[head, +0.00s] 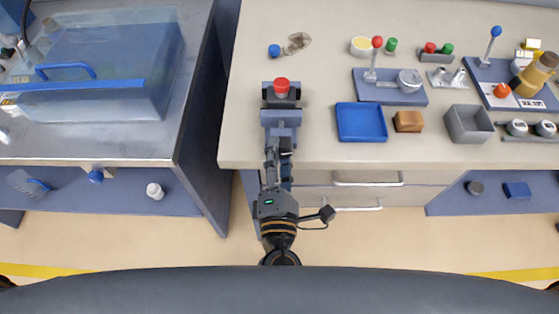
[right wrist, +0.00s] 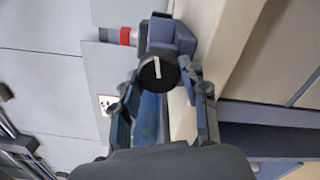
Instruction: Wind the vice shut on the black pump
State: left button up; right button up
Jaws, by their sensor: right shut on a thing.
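The blue-grey vice (head: 281,119) stands at the front left edge of the bench. A piece with a red round top (head: 281,86) stands at its dark jaws; its red part also shows in the right wrist view (right wrist: 125,36). I cannot tell whether the jaws touch it, and no plainly black pump body shows. The vice's black round knob (right wrist: 158,72) with a white stripe faces my right wrist camera. My right gripper (head: 278,150), also in the right wrist view (right wrist: 168,88), has its fingers on both sides of this knob and is shut on it. My left gripper is out of view.
A blue tray (head: 361,122), a brown block (head: 408,121) and a grey bin (head: 467,124) stand right of the vice. A blue knob (head: 274,50) lies behind it. A clear blue-edged box (head: 100,70) stands on the left bench, across a gap.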

jog(key=shift+m+b, duration=2.75)
jog(key=shift+m, duration=0.85)
jog(key=shift+r, duration=0.1)
jog(key=o, duration=1.1)
jog(key=shift+o, duration=0.2)
